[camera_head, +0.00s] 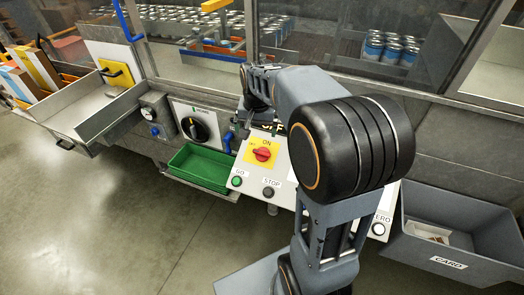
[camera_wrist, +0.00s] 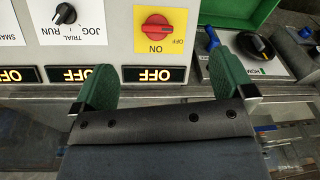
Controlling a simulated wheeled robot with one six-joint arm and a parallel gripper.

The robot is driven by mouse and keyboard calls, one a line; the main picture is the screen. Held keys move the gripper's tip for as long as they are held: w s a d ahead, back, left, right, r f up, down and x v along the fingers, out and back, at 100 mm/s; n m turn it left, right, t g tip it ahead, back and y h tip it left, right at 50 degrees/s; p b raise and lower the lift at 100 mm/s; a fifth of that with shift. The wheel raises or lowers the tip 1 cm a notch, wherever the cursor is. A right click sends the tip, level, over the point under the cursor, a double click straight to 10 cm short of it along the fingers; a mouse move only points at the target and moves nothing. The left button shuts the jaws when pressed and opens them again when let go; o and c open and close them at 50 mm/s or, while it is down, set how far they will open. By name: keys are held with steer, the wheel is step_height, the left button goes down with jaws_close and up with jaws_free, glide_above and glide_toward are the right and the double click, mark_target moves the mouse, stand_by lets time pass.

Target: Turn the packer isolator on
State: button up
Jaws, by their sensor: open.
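A red rotary knob on a yellow plate (camera_head: 248,158) sits on the white control panel, with ON printed above it in the head view. In the wrist view the panel appears upside down; the red knob (camera_wrist: 156,33) has its bar lying sideways, in line with the OFF mark, with ON at a right angle to it. No packer name is readable. My gripper (camera_wrist: 163,65) is open and empty, its green fingers spread apart near the lit OFF display (camera_wrist: 154,75) beside the yellow plate. It is apart from the knob. The head view mostly hides it behind my arm.
Green GO (camera_head: 236,181) and dark STOP (camera_head: 268,192) buttons are below the knob. A black rotary switch (camera_head: 195,128) and green tray (camera_head: 203,167) are left. A grey bin (camera_head: 455,218) stands right. A JOG/RUN selector (camera_wrist: 65,14) is beside the plate. Glass guarding is behind.

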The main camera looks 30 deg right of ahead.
mark_target(262, 151)
steer(key=w+d+f+m+g, duration=0.1)
steer(key=w+d+f+m, duration=0.2)
steer(key=w+d+f, duration=0.3)
steer(key=f, duration=0.4)
steer(key=f+p, duration=0.1)
steer(key=f, duration=0.3)
steer(key=a+f, duration=0.1)
steer(key=f, duration=0.4)
steer(key=shift+w+p, duration=0.3)
steer(key=shift+w, duration=0.05)
steer(key=shift+r, duration=0.1)
steer(key=shift+c, duration=0.4)
steer(key=c, duration=0.8)
